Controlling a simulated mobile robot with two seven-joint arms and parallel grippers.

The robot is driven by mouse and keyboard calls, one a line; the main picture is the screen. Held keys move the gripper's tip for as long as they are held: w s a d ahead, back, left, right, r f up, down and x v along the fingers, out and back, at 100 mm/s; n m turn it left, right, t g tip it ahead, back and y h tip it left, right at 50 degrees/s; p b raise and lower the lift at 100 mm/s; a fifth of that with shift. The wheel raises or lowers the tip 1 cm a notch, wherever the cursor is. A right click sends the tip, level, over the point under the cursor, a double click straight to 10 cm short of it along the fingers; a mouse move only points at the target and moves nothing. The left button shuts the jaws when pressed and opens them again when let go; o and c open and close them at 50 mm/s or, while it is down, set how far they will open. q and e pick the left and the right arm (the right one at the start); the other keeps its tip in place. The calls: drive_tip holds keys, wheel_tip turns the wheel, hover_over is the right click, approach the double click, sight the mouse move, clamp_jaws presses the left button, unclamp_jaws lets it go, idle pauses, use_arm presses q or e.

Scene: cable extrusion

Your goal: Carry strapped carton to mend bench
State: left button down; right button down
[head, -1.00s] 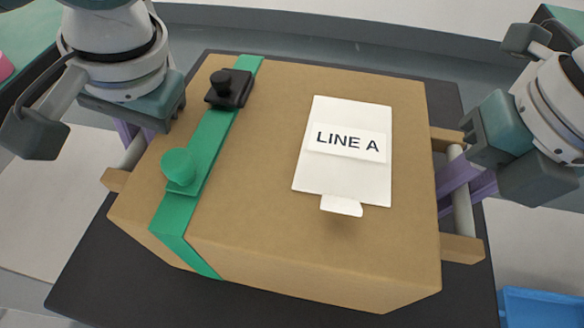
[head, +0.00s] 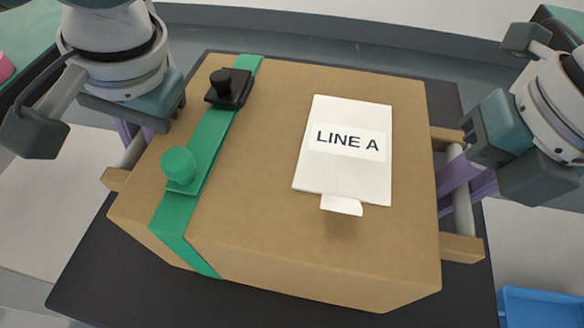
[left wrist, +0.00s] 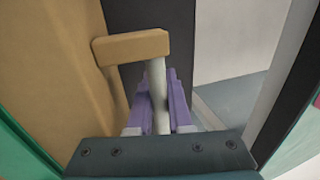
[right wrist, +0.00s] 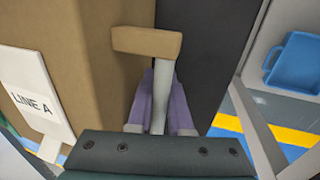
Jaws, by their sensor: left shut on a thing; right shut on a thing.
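The brown carton (head: 265,215) fills the middle of the head view, with a green strap (head: 207,145) around its left part. A black buckle (head: 228,88) and a green knob (head: 179,166) sit on the strap. A white card reading LINE A (head: 345,165) lies on the top. Each side has a bar handle on wooden brackets. My left gripper (left wrist: 155,105) is shut on the left handle (left wrist: 160,95), its purple fingers around the grey bar. My right gripper (right wrist: 160,105) is shut on the right handle (right wrist: 162,85) likewise.
A black flat surface (head: 110,275) shows under and around the carton. A blue bin (head: 540,308) is at the lower right, also seen in the right wrist view (right wrist: 297,62). Yellow and blue floor markings (right wrist: 290,135) show there. Pale floor lies on both sides.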

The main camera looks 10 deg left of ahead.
drive_tip(key=shift+r+p, duration=2.35)
drive_tip(key=shift+r, duration=0.25)
